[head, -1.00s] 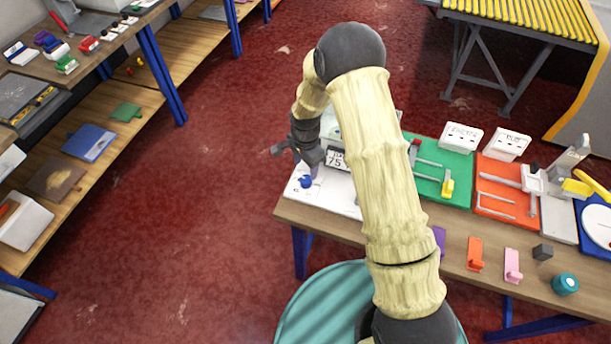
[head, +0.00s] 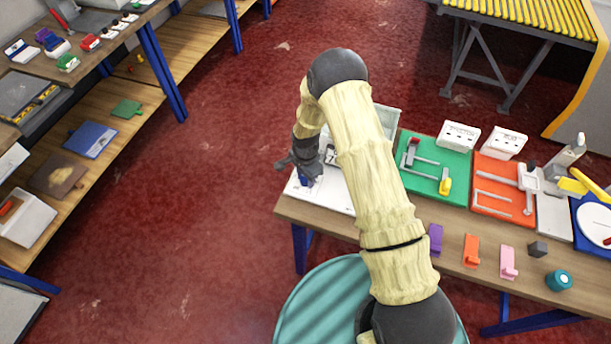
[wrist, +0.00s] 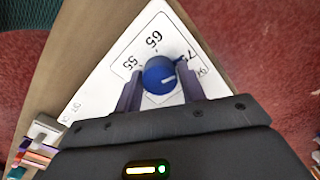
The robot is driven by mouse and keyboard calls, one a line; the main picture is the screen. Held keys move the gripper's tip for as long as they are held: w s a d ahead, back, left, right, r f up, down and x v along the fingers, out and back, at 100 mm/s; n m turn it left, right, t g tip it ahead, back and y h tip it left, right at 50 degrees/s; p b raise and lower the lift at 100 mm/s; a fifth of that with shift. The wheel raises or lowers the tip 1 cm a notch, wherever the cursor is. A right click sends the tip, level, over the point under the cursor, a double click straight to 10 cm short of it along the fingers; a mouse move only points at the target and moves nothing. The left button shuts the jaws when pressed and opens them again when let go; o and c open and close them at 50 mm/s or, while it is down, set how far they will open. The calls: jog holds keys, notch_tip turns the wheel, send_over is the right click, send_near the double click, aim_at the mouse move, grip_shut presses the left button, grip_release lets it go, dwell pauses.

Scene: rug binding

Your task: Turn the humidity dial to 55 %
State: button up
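In the wrist view the numbers are upside down and the pointer line slants to the right, on the 75 side. My gripper (wrist: 160,80) is open, with one dark finger on each side of the knob; I cannot tell whether either finger touches it. In the head view the knob (head: 306,181) shows just below my gripper (head: 302,170), at the table's left end. My arm hides part of the panel and its display.
The wooden table (head: 455,258) also holds a green board (head: 428,188), an orange board (head: 490,203), coloured clips and a teal round container (head: 558,280). White boxes stand behind the boards. Red floor lies open to the left, before the shelves (head: 130,90).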

jog(key=c, duration=0.5)
